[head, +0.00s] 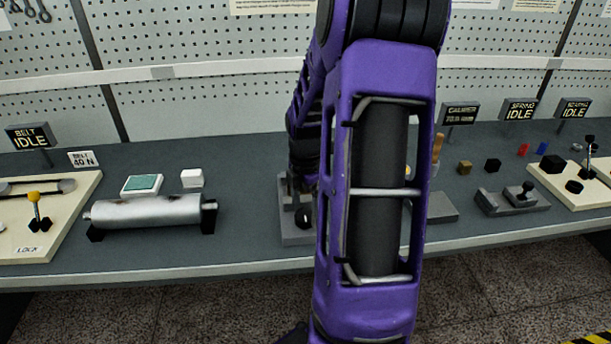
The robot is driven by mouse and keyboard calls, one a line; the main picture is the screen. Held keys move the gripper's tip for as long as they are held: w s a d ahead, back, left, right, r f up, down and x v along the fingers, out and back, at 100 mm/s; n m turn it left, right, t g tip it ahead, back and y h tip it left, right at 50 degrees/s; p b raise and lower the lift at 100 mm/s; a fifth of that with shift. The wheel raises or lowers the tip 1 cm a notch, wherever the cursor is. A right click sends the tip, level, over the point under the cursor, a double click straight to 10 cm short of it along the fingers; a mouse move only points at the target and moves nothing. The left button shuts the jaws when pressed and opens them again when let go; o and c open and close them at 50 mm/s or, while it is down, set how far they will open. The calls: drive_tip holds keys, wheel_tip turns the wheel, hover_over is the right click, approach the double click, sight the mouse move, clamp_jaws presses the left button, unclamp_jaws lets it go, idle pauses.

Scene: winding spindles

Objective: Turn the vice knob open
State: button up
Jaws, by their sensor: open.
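A grey metal fixture (296,239), which looks like the vice, sits on the bench just left of my purple arm. A dark round knob (304,218) shows low on it. My gripper (297,196) points down right over this fixture, close above the knob. Its fingers are small and dark here, and I cannot tell whether they touch the knob. It appears open with nothing held. My forearm hides the right part of the fixture.
A silver roller (150,212) lies on black supports to the left, with a teal-topped block (142,185) and a white block (192,178) behind it. A second grey fixture with a black knob (527,188) stands at right. A pegboard wall (210,110) closes the back.

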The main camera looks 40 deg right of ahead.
sight(305, 214)
wheel_tip(305, 214, up, 16)
idle(0.3)
drive_tip(key=shift+f, duration=0.1)
idle(0.3)
